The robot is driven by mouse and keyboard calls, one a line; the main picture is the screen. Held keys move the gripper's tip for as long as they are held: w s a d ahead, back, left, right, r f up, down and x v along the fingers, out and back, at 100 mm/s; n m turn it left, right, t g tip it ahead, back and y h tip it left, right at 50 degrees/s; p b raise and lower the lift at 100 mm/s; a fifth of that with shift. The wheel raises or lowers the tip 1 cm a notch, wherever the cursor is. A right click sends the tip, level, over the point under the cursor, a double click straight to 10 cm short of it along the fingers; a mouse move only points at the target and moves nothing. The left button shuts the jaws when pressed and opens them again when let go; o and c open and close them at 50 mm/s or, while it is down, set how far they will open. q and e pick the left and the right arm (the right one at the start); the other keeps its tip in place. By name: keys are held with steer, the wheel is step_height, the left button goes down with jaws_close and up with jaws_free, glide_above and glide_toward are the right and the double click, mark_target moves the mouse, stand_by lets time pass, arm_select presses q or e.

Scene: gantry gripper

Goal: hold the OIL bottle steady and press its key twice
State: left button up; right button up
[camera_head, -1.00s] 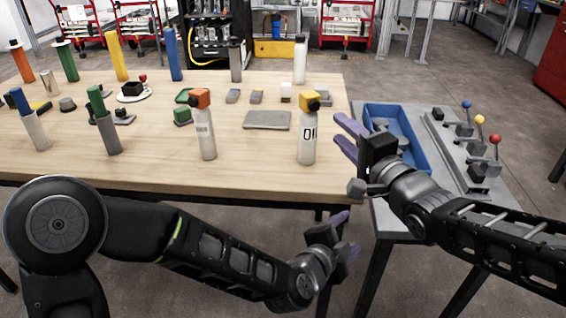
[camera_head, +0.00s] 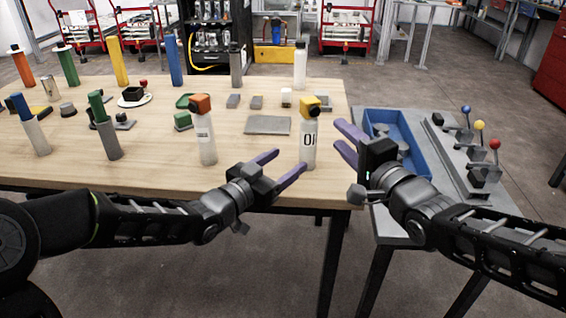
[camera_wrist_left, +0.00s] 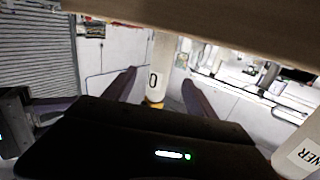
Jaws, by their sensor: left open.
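The OIL bottle (camera_head: 309,146) is white with a yellow cap and a dark key (camera_head: 315,104). It stands upright near the table's front right corner. My left gripper (camera_head: 291,162) is open, low at its left front, with purple fingers pointing at it. In the left wrist view the picture is upside down, and the OIL bottle (camera_wrist_left: 160,62) appears between the spread fingers, its yellow cap low in the picture. No contact is visible. My right gripper (camera_head: 337,136) is open and empty, just right of the bottle, its fingers pointing left.
A white bottle with an orange cap (camera_head: 207,144) stands left of my left gripper. A grey flat plate (camera_head: 268,125) lies behind. A blue tray (camera_head: 414,142) and a panel with coloured levers (camera_head: 466,150) are on the side bench at right.

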mark_target(303, 149)
arm_select(q)
steer(key=shift+w, duration=0.15)
steer(key=shift+x, duration=3.9)
steer(key=shift+f, duration=0.1)
jaws_close()
arm_select(e)
jaws_close()
